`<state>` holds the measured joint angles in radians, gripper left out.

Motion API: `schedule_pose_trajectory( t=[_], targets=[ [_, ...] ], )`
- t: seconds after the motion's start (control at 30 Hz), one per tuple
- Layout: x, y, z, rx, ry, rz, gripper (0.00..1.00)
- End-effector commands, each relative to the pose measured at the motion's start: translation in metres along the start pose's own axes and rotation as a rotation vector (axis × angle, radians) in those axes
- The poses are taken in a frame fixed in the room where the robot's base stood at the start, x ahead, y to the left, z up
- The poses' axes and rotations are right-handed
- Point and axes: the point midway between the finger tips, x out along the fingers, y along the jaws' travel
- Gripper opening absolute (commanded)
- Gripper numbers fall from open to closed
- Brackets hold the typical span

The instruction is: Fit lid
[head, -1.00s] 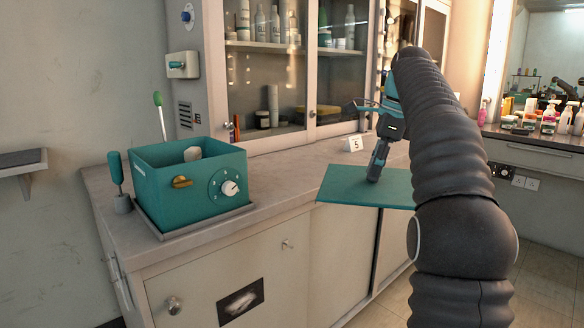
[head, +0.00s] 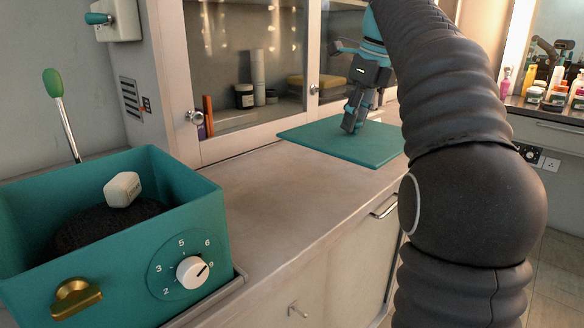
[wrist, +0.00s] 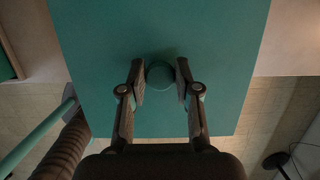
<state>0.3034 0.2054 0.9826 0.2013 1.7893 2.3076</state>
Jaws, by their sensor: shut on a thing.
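The lid is a flat teal panel (head: 320,144) with a round teal knob, which shows in the wrist view (wrist: 160,74). My gripper (head: 350,125) is shut on the knob, with one finger on each side of it in the wrist view (wrist: 161,84). The lid looks roughly level, at the counter's right part; I cannot tell how far above the counter it is. The open teal box (head: 120,256) stands at the left of the head view, with a brass latch and a numbered dial (head: 189,268) on its front. A dark mass (head: 90,232) and a small white block (head: 122,189) are inside.
The pale counter (head: 270,205) is clear between box and lid. A green-tipped lever (head: 55,85) rises behind the box. A glass-fronted cabinet (head: 250,55) with jars stands behind the counter. Bottles (head: 550,85) stand on another counter at the far right.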

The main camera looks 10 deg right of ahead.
Motion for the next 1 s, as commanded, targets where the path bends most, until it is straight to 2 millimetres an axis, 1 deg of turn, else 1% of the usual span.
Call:
schedule_pose_trajectory(
  t=[0.13, 0.4, 0.6, 0.7, 0.8, 1.0],
  targets=[
    [0.016, 0.013, 0.013, -0.001, 0.002, 0.002, 0.00],
    [0.060, 0.044, 0.045, -0.001, 0.001, 0.002, 0.00],
    [0.083, 0.062, 0.065, -0.001, 0.002, 0.001, 0.00],
    [0.088, 0.067, 0.070, -0.001, 0.001, 0.000, 0.00],
    [0.093, 0.068, 0.071, 0.000, 0.001, 0.001, 0.00],
    [0.120, 0.068, 0.063, 0.001, 0.001, 0.000, 0.00]
  ],
)
